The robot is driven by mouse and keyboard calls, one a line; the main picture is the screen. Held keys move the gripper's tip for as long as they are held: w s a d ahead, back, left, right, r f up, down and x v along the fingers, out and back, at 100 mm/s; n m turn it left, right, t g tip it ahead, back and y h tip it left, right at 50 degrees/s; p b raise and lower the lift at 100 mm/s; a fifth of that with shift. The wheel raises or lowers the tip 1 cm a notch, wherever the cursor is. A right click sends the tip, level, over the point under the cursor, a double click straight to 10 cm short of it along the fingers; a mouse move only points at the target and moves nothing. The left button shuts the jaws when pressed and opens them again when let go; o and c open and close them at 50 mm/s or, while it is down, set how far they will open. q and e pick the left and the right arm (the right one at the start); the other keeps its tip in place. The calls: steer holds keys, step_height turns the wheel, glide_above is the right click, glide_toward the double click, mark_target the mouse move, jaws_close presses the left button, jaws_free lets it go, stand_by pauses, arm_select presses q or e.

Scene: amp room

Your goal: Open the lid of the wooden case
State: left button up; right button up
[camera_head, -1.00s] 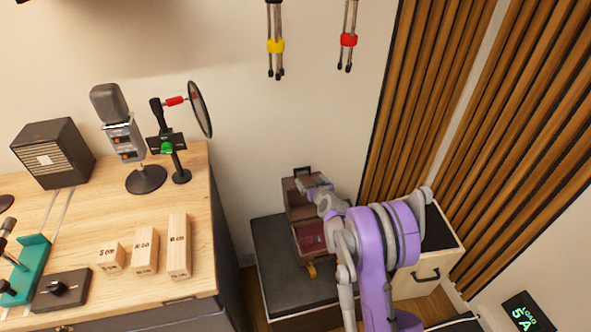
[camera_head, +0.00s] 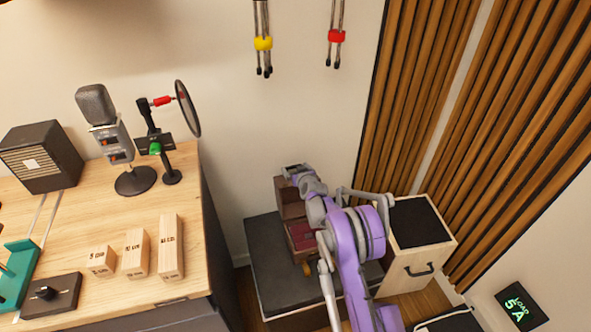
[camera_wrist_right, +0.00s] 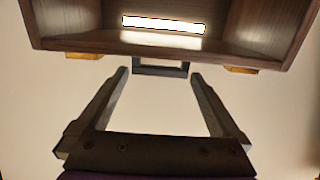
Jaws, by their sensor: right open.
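The brown wooden case stands with its lid (camera_head: 291,203) raised upright at the back. Its lower part (camera_head: 302,236) has a dark red inside. In the right wrist view the lid (camera_wrist_right: 270,55) fills the top, with a bright strip inside, a dark handle (camera_wrist_right: 160,68) on its edge and a brass-coloured fitting on each side. My right gripper (camera_wrist_right: 158,74) is open, its fingertips on either side of the handle. No grip on it shows. In the head view my right gripper (camera_head: 296,171) is at the lid's top edge. My left gripper is out of view.
The case stands on a black-topped box (camera_head: 262,260). A pale wooden cabinet (camera_head: 418,262) is to its right, partly behind my arm. A wooden desk (camera_head: 80,235) with a microphone (camera_head: 112,135) and wooden blocks (camera_head: 170,247) is at left. Slatted panels (camera_head: 440,110) stand behind.

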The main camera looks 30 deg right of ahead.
jaws_close()
steer(key=v, duration=0.3)
steer(key=shift+s+a+r, duration=0.1)
steer(key=shift+s+r, duration=0.1)
steer(key=shift+s+a+r, duration=0.1)
steer(key=shift+s+a, duration=0.05)
steer(key=shift+s, duration=0.25)
